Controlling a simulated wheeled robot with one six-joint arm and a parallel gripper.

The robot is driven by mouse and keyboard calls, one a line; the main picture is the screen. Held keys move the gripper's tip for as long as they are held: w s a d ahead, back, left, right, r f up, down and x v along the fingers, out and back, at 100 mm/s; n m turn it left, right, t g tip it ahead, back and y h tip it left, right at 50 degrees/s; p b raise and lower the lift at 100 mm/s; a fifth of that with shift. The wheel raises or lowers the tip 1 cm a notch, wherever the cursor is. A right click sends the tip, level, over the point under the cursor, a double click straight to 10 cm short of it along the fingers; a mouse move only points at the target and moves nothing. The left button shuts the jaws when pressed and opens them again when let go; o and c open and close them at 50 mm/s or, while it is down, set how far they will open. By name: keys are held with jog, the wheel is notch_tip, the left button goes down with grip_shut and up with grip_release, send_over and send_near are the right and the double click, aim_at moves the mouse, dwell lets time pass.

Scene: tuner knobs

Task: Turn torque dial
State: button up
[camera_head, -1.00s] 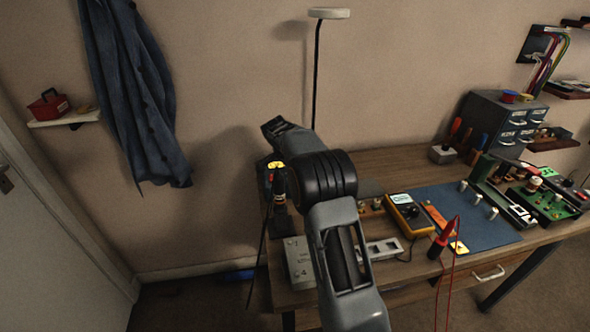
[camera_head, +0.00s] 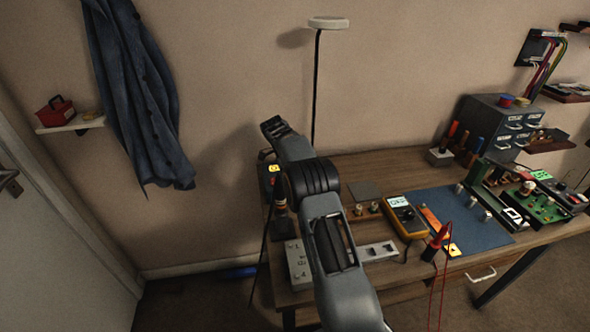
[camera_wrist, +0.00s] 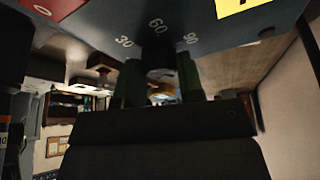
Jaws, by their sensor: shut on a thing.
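In the wrist view, a dark blue-grey panel (camera_wrist: 205,32) fills the top, marked 30, 60 and 90 in white. The torque dial (camera_wrist: 159,73) is a dark knob just below the 60 mark, partly hidden between the fingers. My gripper (camera_wrist: 160,84) is shut on it, with a greenish finger on each side. The panel has a red label at left and a yellow one at right. In the head view, a dark unit with a yellow label (camera_head: 268,155) stands at the table's left end. My arm covers much of that area, and the gripping point is hidden there.
The wooden table (camera_head: 395,162) holds a yellow multimeter (camera_head: 406,216), a blue mat (camera_head: 462,222), a grey power strip (camera_head: 379,251) and green circuit boards (camera_head: 537,206). A lamp (camera_head: 328,22) rises behind my arm. A blue coat (camera_head: 137,90) hangs at left.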

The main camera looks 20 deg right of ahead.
jog(key=shift+m, duration=0.4)
jog(key=o, duration=0.9)
jog(key=p+v, duration=0.8)
jog(key=v, duration=0.5)
jog(key=shift+w+r, duration=0.2)
jog(key=shift+r, duration=0.2)
